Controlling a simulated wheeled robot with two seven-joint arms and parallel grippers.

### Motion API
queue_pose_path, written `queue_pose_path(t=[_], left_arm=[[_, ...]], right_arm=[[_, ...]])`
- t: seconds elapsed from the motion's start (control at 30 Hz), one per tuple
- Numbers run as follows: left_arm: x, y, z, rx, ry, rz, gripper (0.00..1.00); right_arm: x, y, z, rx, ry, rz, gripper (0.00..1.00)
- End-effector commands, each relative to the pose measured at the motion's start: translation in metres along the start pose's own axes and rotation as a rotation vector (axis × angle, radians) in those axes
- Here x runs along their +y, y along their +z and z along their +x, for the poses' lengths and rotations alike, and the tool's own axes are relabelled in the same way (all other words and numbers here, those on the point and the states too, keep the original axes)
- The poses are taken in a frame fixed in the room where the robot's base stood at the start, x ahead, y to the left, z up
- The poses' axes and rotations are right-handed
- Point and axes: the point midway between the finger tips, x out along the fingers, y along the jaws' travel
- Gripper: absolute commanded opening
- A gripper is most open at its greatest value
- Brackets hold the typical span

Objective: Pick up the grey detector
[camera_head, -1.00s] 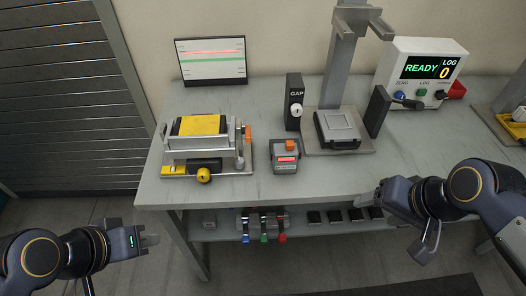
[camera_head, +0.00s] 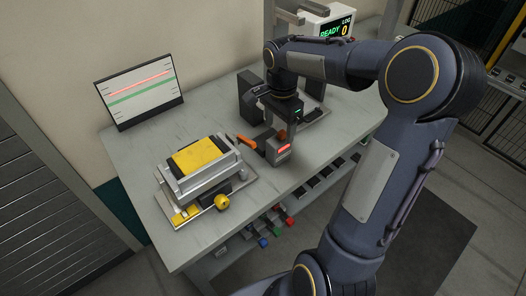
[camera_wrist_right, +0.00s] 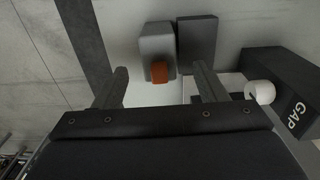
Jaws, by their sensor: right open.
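The grey detector (camera_head: 284,155) stands on the bench, a small grey box with an orange part and a lit red display. In the right wrist view the detector (camera_wrist_right: 155,42) lies ahead of the fingers, roughly centred between them, with its orange part facing the camera. My right gripper (camera_head: 271,133) points down close to the detector and partly hides it. In the wrist view the two fingers are spread apart, with nothing clearly gripped; whether they flank the detector or are short of it, I cannot tell. My left gripper is out of view.
The dark GAP block (camera_wrist_right: 285,85) stands near the right finger. A monitor (camera_head: 139,88) and the READY box (camera_head: 330,24) are behind.

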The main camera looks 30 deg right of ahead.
Motion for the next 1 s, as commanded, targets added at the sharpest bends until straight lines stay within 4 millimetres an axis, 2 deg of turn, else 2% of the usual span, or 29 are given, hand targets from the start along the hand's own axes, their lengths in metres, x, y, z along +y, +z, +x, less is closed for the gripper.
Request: queue_pose_path(t=[0.5, 0.8, 0.83, 1.0], left_arm=[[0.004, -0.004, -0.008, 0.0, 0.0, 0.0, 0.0], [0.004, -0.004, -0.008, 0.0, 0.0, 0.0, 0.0], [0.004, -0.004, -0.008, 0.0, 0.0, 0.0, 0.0], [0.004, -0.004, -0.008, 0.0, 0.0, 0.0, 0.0]], right_arm=[[0.001, 0.002, 0.067, -0.003, 0.004, -0.002, 0.65], [0.001, 0.002, 0.074, -0.001, 0.0, -0.002, 0.65], [0.001, 0.002, 0.074, -0.001, 0.0, -0.002, 0.64], [0.001, 0.002, 0.073, -0.001, 0.0, -0.003, 0.42]])
